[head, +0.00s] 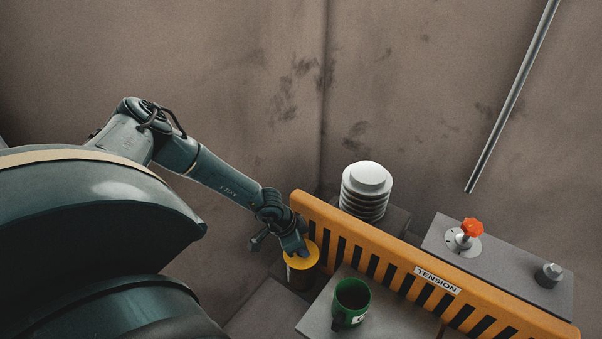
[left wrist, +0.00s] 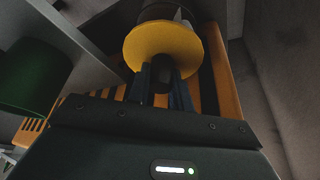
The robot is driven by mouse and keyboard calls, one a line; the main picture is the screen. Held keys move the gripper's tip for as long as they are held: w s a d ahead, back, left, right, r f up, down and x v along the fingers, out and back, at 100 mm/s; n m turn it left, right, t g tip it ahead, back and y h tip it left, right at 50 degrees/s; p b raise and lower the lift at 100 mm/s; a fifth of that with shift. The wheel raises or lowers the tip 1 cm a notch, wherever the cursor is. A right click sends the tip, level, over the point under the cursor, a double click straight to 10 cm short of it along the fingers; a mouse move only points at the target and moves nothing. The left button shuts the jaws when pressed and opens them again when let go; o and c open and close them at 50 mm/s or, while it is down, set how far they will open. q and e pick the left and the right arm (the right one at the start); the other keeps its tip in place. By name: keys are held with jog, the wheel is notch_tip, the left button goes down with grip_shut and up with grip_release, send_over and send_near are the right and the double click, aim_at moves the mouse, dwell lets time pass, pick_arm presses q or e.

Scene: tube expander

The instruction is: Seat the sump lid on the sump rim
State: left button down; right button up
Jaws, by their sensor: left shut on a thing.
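The sump lid is a yellow disc (head: 311,257) just left of the orange guard in the head view. It shows in the left wrist view as a yellow disc (left wrist: 170,42) with a dark knob (left wrist: 161,84). My left gripper (head: 296,252) is shut on the lid's knob, and its fingers (left wrist: 162,92) stand on both sides of it. The sump, a dark brown cylinder (head: 300,279), is directly below the lid, which hides its rim. I cannot tell whether the lid touches the rim. My right gripper is not in view.
An orange slotted guard (head: 400,262) marked TENSION runs close beside the sump. A green mug (head: 350,302) stands on a grey block (head: 315,315) in front. Behind the guard are a white ribbed cylinder (head: 366,185) and a grey box (head: 510,268) with a red knob (head: 471,228).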

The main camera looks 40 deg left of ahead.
pick_arm(q)
jog(key=c, duration=1.2)
grip_release()
jog(key=shift+o, duration=0.3)
jog(key=o, duration=0.4)
jog(key=shift+o, duration=0.2)
jog(key=shift+o, duration=1.2)
